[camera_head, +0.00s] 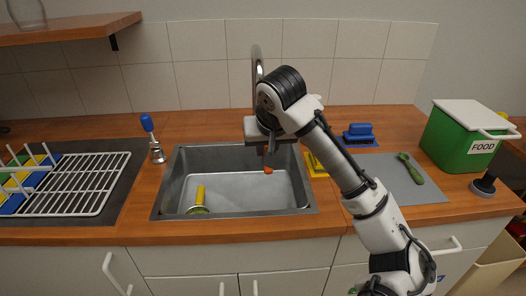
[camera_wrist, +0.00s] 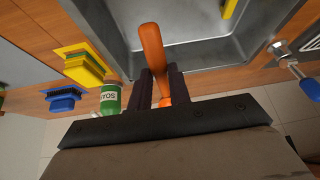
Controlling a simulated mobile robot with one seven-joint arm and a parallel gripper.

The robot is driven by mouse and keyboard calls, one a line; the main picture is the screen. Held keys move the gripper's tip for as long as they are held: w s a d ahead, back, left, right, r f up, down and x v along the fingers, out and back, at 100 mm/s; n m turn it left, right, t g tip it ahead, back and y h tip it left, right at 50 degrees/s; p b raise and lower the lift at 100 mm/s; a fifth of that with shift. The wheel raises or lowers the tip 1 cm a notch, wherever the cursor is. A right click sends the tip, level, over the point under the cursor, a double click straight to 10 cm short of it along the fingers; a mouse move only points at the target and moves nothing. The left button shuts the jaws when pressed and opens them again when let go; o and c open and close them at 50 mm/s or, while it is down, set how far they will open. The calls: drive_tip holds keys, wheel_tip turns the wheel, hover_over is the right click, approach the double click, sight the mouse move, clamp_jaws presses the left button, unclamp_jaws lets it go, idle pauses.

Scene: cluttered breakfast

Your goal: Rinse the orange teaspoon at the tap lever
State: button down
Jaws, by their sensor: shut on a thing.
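My gripper (camera_head: 267,150) is over the sink (camera_head: 245,196), shut on the orange teaspoon (camera_head: 268,170). In the head view only a small orange end shows below the gripper. In the wrist view the teaspoon (camera_wrist: 153,50) sticks out between both fingers (camera_wrist: 160,88), its wide end over the sink rim as seen there. The chrome tap (camera_head: 257,62) rises behind the sink, partly covered by my arm. I cannot make out its lever.
A yellow-handled thing (camera_head: 199,196) lies in the sink. A yellow sponge (camera_head: 316,164), a blue brush (camera_head: 359,132) and a green soap bottle (camera_wrist: 110,99) are beside it. A blue-handled metal bell (camera_head: 156,150) stands left. A green food bin (camera_head: 462,138) is far right.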

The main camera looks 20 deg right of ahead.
drive_tip(key=shift+d, duration=0.25)
drive_tip(key=s+a+p, duration=0.1)
drive_tip(key=s, duration=0.7)
idle(0.5)
drive_tip(key=shift+r, duration=0.1)
idle(1.1)
drive_tip(key=s+r+p, duration=0.3)
drive_tip(key=s+p, duration=0.2)
drive_tip(key=shift+a+r, duration=0.4)
drive_tip(key=shift+a, duration=0.05)
idle(0.6)
